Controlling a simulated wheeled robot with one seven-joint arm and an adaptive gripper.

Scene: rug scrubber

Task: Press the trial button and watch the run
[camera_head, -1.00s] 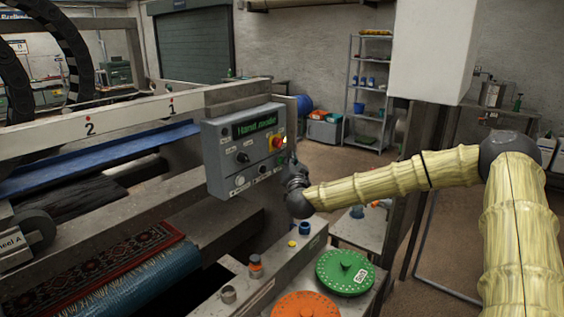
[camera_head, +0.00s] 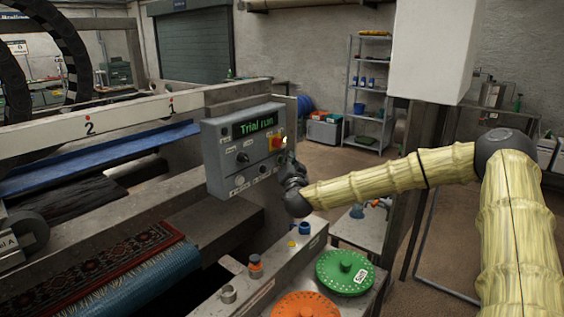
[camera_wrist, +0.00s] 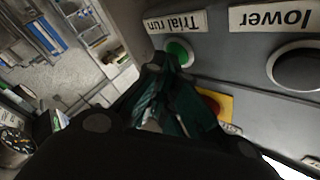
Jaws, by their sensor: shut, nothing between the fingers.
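The grey control panel (camera_head: 240,155) stands on the machine's near end. Its display (camera_head: 255,126) reads "Trial run" in green letters. In the wrist view, the green button (camera_wrist: 178,50) sits beside the upside-down "Trial run" label (camera_wrist: 175,23). My gripper (camera_wrist: 168,62) is shut and empty, with its tips at the lower edge of that button; I cannot tell whether they touch it. In the head view my gripper (camera_head: 291,160) is at the panel's right side. The patterned red rug (camera_head: 110,265) lies in the machine at lower left, with a blue-teal roll along its edge.
A black button (camera_wrist: 298,70) labelled "lower" is beside the green one. A red stop button on yellow (camera_head: 277,141) is close to my fingers. Green (camera_head: 345,272) and orange (camera_head: 305,305) perforated discs lie on the near ledge. Shelves (camera_head: 368,95) stand behind.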

